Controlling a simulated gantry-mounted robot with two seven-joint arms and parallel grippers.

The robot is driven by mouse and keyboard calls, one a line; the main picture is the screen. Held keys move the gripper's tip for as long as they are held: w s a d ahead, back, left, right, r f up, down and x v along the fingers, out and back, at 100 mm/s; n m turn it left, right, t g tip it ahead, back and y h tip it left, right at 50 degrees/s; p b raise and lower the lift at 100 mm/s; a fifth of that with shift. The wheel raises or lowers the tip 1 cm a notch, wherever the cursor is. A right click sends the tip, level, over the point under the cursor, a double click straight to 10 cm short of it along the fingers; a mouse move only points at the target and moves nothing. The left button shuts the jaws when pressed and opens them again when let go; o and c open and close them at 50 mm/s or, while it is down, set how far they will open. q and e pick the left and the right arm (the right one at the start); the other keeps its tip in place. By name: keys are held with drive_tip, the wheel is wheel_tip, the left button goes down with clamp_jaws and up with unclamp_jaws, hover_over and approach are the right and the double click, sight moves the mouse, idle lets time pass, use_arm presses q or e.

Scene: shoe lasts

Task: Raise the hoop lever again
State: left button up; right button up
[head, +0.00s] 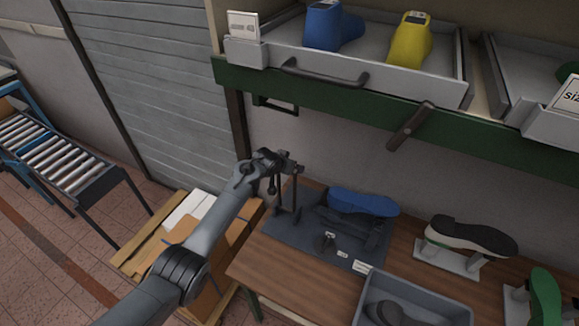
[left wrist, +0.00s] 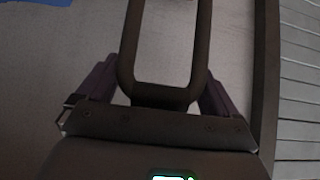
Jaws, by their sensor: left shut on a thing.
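The hoop lever (head: 297,196) looks like a dark narrow hoop standing up from the dark mat at the left end of the bench. My left gripper (head: 284,162) is at its upper end, above the mat. In the left wrist view the closed end of the hoop lever (left wrist: 163,92) sits between the two fingers of my left gripper (left wrist: 157,85), which is shut on it. The hoop's other end runs out of the top of that view. My right gripper is not in view.
A grey bin (head: 440,308) stands at the bench front, and a black-and-white last (head: 470,236) on a stand at right. The green shelf edge (head: 330,94) with a brown lever (head: 410,125) hangs above.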

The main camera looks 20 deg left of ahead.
use_arm(q)
drive_tip(key=shift+s+f, duration=0.1)
drive_tip(key=shift+f, duration=0.2)
drive_tip(key=o, duration=1.1)
drive_tip(key=shift+o, duration=0.2)
drive_tip(key=shift+r, duration=0.15)
drive_tip(key=shift+s+r, duration=0.25)
drive_tip(key=shift+r, duration=0.25)
drive_tip(key=v, duration=0.9)
drive_tip(key=shift+s+p, duration=0.25)
drive_tip(key=shift+p, duration=0.05)
drive_tip(key=shift+d, duration=0.1)
